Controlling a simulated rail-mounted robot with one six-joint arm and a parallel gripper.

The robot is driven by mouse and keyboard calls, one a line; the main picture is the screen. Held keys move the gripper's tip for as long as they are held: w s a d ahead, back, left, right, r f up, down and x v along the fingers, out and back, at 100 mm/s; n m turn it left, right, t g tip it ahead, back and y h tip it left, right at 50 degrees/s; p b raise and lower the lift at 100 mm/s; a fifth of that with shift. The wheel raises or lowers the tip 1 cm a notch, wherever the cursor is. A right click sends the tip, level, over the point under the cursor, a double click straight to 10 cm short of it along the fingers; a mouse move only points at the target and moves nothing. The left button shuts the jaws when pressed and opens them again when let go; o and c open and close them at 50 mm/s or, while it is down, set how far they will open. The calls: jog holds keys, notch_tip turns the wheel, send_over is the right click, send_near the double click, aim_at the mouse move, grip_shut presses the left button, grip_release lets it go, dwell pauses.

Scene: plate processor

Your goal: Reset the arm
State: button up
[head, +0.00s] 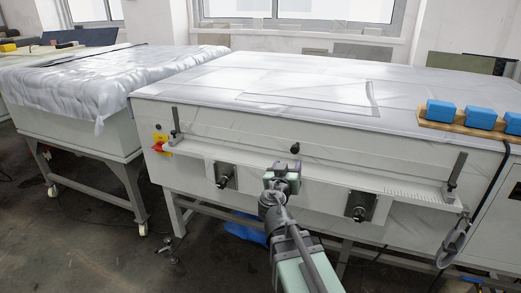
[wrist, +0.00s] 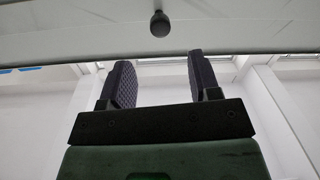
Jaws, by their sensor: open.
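My gripper (head: 283,170) is in front of the plate processor (head: 225,125), near the middle of its front side. In the wrist view my gripper (wrist: 158,82) has its two dark padded fingers apart with nothing between them. A black round knob (head: 295,148) on the processor's front lies just above and beyond the gripper in the head view. The knob (wrist: 160,23) also shows beyond the fingertips in the wrist view, apart from them.
Two dark square fittings (head: 360,207) (head: 225,175) flank the gripper on the front panel. A red and yellow switch (head: 161,144) is at its left end. Blue blocks (head: 440,111) sit on a wooden board at the right. A covered table (head: 105,80) stands left.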

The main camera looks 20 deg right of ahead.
jog(key=s+d+f+n+g+y, duration=0.1)
jog(key=s+d+f+g, duration=0.1)
jog(key=s+f+g, duration=0.65)
jog(key=s+a+f+n+g+y, duration=0.25)
jog(key=s+a+f+y, duration=0.2)
jog(key=a, duration=0.25)
jog(key=s+a+f+n+g+y, duration=0.25)
jog(key=a+f+y, duration=0.2)
jog(key=a, duration=0.25)
notch_tip(320, 180, up, 18)
jog(key=a+p, duration=0.1)
jog(key=p, duration=1.6)
jog(key=shift+s+a+g+y, duration=0.2)
jog(key=shift+a+g+y, duration=0.2)
jog(key=shift+g, duration=0.05)
